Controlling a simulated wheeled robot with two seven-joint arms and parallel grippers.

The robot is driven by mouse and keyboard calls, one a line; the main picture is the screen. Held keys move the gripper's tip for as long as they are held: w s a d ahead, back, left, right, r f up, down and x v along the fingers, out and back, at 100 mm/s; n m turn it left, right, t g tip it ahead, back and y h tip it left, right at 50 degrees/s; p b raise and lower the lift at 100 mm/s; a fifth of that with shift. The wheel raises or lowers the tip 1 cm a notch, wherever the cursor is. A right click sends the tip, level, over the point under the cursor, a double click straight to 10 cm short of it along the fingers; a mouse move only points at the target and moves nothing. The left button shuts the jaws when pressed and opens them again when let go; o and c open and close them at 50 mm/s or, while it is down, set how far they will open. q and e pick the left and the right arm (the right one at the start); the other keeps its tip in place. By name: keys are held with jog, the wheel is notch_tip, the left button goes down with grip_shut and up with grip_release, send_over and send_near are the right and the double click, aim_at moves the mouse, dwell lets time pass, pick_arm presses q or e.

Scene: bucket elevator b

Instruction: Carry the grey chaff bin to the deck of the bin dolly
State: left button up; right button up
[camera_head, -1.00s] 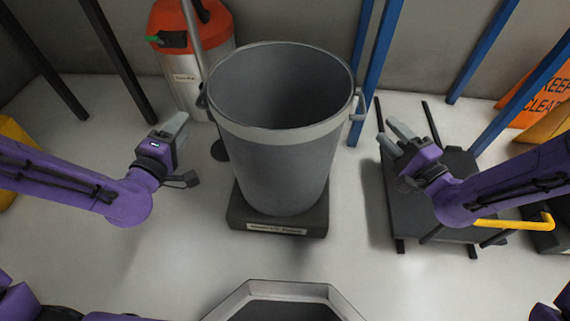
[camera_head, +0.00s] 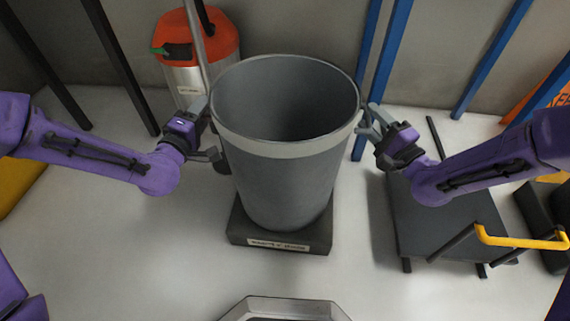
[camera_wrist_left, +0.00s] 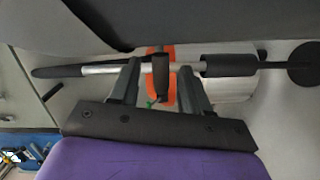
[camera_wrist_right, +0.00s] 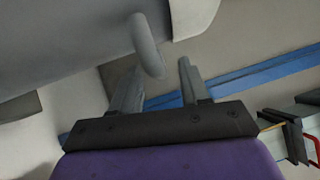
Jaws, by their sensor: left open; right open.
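The grey chaff bin (camera_head: 285,185) stands upright, open at the top, on a low dark labelled plinth (camera_head: 320,238). My left gripper (camera_head: 207,130) is open at its left side. In the left wrist view a dark handle (camera_wrist_left: 161,78) shows between the spread fingers, apart from both. My right gripper (camera_head: 369,120) is open at its right side. In the right wrist view a light grey handle (camera_wrist_right: 147,45) reaches between the fingertips, with no clear grip. The bin dolly (camera_head: 440,225), with a flat dark deck and yellow handle, stands to the right, partly behind my right arm.
A red-topped metal canister (camera_head: 200,45) with a pole stands behind the bin at left. Blue posts (camera_head: 385,65) rise behind at right. An orange sign (camera_head: 530,100) leans far right. A grey-rimmed opening (camera_head: 285,305) lies in front. Floor left of the plinth is clear.

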pick_arm(q)
jog(key=shift+w+d, duration=0.2)
jog(key=shift+w, duration=0.75)
pick_arm(e)
jog(key=shift+x, duration=1)
pick_arm(q)
grip_shut()
pick_arm(e)
grip_shut()
pick_arm(q)
jog(key=shift+s+f, duration=0.1)
